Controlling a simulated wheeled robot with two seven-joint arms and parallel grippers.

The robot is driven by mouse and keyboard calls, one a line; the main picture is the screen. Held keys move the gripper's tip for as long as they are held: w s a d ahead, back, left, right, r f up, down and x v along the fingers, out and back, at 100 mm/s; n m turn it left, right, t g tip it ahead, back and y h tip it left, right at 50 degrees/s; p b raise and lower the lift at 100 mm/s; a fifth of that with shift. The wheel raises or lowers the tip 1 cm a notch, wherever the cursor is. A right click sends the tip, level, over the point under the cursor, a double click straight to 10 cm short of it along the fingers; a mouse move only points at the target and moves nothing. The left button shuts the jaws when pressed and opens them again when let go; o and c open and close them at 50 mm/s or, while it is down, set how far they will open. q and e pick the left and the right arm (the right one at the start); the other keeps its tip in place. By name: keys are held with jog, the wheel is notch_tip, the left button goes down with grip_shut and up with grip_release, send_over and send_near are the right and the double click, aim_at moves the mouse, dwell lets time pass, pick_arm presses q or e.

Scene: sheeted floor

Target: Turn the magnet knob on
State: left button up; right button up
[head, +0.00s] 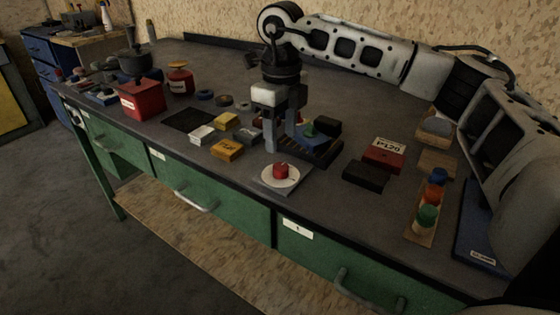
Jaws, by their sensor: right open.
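The magnet knob (281,171) is a small red knob on a round white dial set on a grey square plate (267,186), near the front edge of the workbench. My right gripper (281,146) points down from the arm reaching in from the right. Its two fingers are apart and nothing shows between them. The fingertips appear above and just behind the knob in the picture; I see no contact with it. The exact gap in depth is hard to tell. My left gripper is not in view.
Yellow and white boxes (227,150) lie left of the knob. A black block (366,177) and a red box (384,154) lie to its right. Green drawers (222,199) with handles are below the bench's front edge.

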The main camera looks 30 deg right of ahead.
aim_at(281, 166)
notch_tip(281, 166, down, 8)
jog(key=shift+r, duration=0.1)
jog(key=c, duration=1)
